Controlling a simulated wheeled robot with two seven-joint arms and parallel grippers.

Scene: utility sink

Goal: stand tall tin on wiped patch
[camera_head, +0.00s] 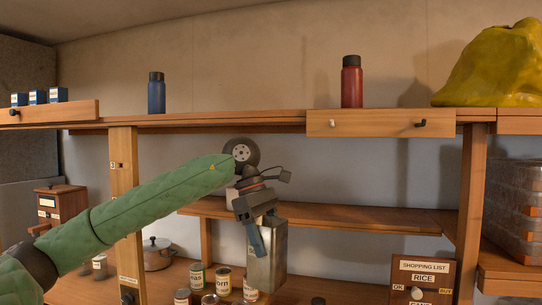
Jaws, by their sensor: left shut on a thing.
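My left arm reaches in from the left. Its gripper (262,236) is shut on a tall grey tin (270,266), a boxy metal container. The tin hangs roughly upright below the gripper, in front of the middle shelf. Its lower end is close to several small cans, and I cannot tell whether it touches anything. I cannot make out a wiped patch on any surface. My right gripper is not in view.
Small labelled cans (223,281) stand on the lower counter, with a lidded pot (157,254) to their left. A shopping list box (421,278) stands at right. The middle shelf (370,218) looks bare. Blue (156,94) and red (351,84) bottles stand on the top shelf.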

